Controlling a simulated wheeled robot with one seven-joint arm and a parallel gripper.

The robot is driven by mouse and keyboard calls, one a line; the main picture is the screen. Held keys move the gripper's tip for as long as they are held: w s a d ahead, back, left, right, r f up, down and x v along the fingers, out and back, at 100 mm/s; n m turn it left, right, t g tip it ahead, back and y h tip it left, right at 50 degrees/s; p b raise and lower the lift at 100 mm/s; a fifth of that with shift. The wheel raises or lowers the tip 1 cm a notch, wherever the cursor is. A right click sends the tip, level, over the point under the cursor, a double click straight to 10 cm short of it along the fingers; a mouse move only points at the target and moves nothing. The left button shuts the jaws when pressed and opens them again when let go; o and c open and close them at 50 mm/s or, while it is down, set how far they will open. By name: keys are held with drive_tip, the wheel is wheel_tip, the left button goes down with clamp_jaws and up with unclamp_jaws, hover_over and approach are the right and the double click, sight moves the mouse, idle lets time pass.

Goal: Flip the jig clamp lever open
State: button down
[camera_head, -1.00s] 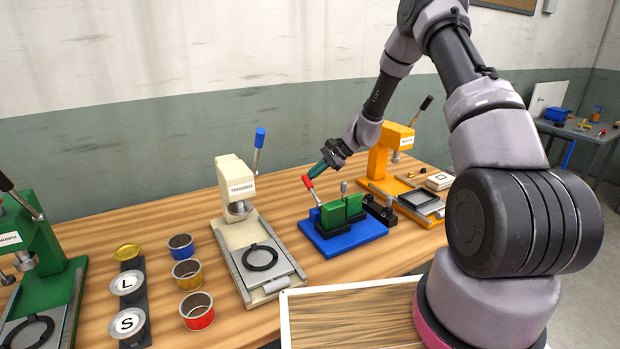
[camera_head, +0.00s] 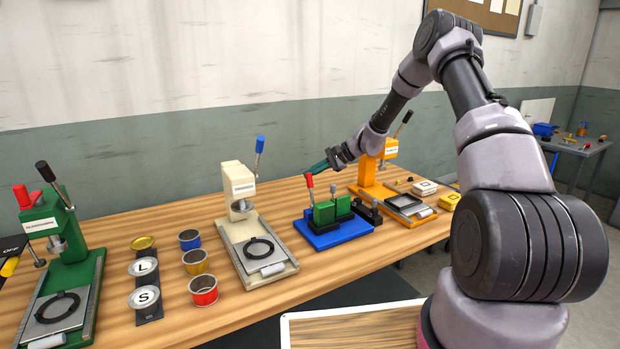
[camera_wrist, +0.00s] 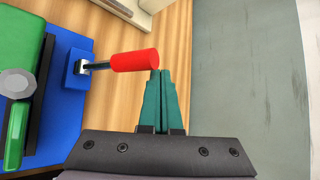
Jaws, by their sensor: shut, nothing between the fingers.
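The jig (camera_head: 340,232) has a blue base with green blocks on it and stands on the wooden bench. Its clamp lever has a red grip (camera_head: 309,181) that points up and leans slightly left in the head view. The red grip also shows in the wrist view (camera_wrist: 134,61), on a metal rod from a blue bracket (camera_wrist: 78,67). My gripper (camera_head: 308,172) has green fingers and is shut and empty. In the wrist view its fingertips (camera_wrist: 160,72) are at the end of the red grip; I cannot tell whether they touch it.
A cream press (camera_head: 240,190) stands left of the jig and an orange press (camera_head: 368,172) right of it. A green press (camera_head: 62,235) is at far left. Tins (camera_head: 196,262) and a dark strip with lettered lids (camera_head: 146,298) lie between the green and cream presses.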

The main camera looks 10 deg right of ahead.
drive_tip(key=shift+s+d+r, duration=0.15)
drive_tip(key=shift+s+r, duration=0.05)
drive_tip(key=shift+s, duration=0.2)
drive_tip(key=shift+s+d+r, duration=0.15)
drive_tip(key=shift+s, duration=0.2)
drive_tip(key=shift+s+f, duration=0.1)
drive_tip(key=shift+s, duration=0.05)
drive_tip(key=w+f, duration=0.1)
drive_tip(key=w, duration=0.3)
drive_tip(key=s+d+r, duration=0.2)
drive_tip(key=s+d, duration=0.2)
drive_tip(key=d, duration=0.4)
drive_tip(key=shift+d+r, duration=0.1)
drive_tip(key=shift+r, duration=0.1)
